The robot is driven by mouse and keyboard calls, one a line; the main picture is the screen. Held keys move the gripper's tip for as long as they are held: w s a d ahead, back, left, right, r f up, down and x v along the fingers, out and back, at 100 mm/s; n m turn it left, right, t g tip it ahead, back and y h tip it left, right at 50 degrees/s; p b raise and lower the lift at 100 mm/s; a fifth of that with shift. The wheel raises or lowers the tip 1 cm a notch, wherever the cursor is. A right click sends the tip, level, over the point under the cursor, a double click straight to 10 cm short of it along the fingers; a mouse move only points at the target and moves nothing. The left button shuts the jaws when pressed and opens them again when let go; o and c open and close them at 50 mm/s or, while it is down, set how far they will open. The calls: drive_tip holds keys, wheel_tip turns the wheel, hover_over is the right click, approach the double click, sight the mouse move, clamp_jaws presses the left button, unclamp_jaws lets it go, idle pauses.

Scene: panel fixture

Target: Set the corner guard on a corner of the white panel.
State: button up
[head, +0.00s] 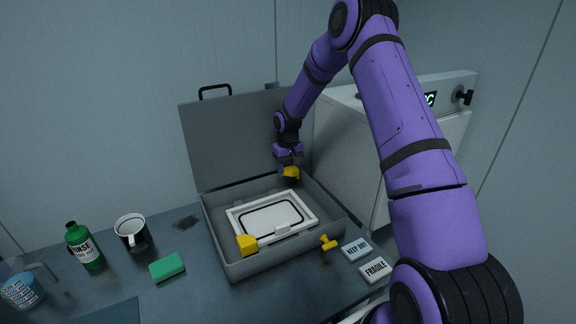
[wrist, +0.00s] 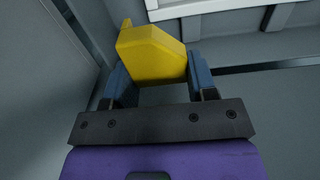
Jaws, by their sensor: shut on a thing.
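My gripper (head: 289,166) is shut on a yellow corner guard (head: 291,172), above the back right part of the open grey case. In the wrist view the corner guard (wrist: 152,54) sits between the two blue-grey fingers of my gripper (wrist: 160,80). The white panel (head: 272,218) lies inside the case, with a dark rounded outline on it. Another yellow piece (head: 246,244) sits at the panel's front left corner. The held guard is apart from the panel. A strip of white frame (wrist: 205,8) shows at the top of the wrist view.
The grey case (head: 215,237) has its lid (head: 235,140) raised at the back.

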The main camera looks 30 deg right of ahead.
drive_tip(key=shift+f, duration=3.9)
drive_tip(key=o, duration=1)
